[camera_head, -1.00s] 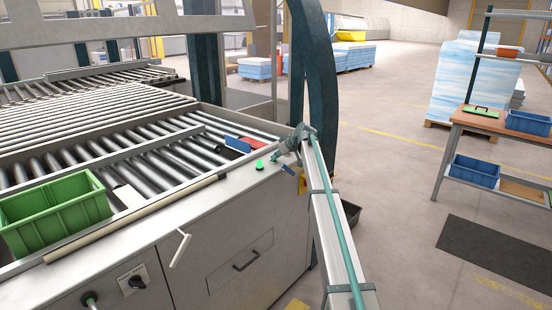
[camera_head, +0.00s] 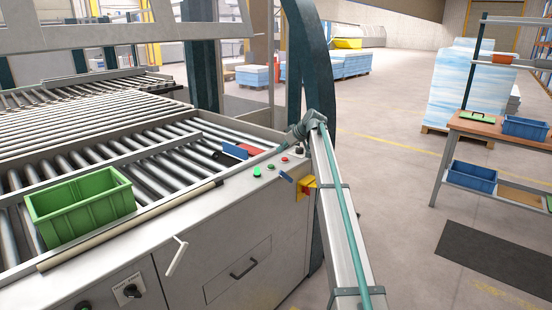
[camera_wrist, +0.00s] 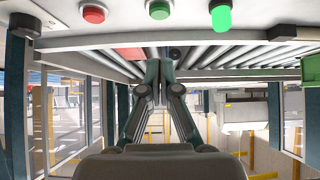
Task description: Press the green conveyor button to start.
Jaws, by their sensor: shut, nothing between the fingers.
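A row of controls sits on the machine's top ledge. A bright green, lit-looking dome (camera_head: 257,171) is at its near left end; it also shows in the wrist view (camera_wrist: 221,18). Next to it is a darker green button (camera_head: 271,167), near the top middle of the wrist view (camera_wrist: 159,9). Which one is the conveyor button I cannot tell. My gripper (camera_wrist: 157,60) is shut and empty, its fingertips below the darker green button in the wrist picture, with a visible gap. In the head view my arm's end is just beyond the row; the fingertips are hard to make out.
A red button (camera_head: 284,159) and a black knob (camera_head: 299,149) continue the row. A yellow and red switch (camera_head: 305,189) is on the machine's front corner. A green bin (camera_head: 80,207) and a blue piece (camera_head: 235,151) lie on the rollers.

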